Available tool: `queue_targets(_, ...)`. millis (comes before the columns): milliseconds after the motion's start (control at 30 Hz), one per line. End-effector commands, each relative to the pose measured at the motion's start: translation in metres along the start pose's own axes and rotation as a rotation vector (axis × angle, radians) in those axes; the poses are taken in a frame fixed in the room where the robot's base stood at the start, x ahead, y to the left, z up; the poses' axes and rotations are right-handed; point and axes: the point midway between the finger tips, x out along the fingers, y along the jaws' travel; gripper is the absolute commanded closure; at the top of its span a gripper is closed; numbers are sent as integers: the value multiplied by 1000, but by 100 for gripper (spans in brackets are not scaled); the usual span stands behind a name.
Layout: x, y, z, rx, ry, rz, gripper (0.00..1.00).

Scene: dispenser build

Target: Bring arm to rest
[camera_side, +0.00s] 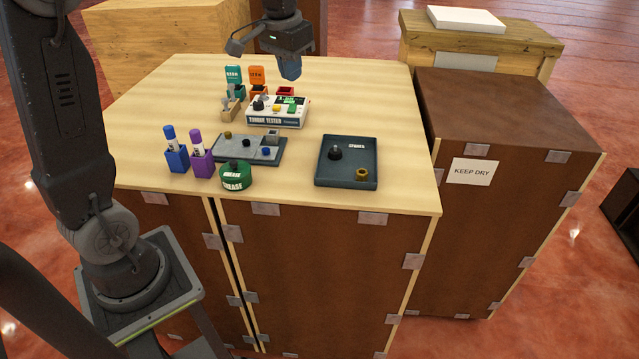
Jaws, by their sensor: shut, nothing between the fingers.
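My gripper (290,68) hangs above the far part of the wooden table (402,115), clear of the things on it. Its fingers are together, with nothing held between them. The white torque tester (278,112) stands on the table below and a little left of it. My arm's lower links rise at the left of the picture.
A dark tray (330,175) holds a black part and a brass part. A grey plate (210,150), a green grease tin (236,177), blue (177,158) and purple (202,163) holders, and teal (233,76) and orange (257,77) bins stand nearby. A brown crate (500,120) adjoins at right.

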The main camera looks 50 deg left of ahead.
Motion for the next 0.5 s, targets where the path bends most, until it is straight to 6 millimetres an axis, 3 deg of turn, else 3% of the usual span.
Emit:
queue_targets(33, -12, 16, 20, 20, 33, 1, 100)
queue_targets(200, -32, 54, 85, 68, 130, 14, 100)
queue_targets(400, -32, 83, 163, 119, 239, 43, 100)
queue_targets(500, -25, 90, 192, 138, 281, 59, 100)
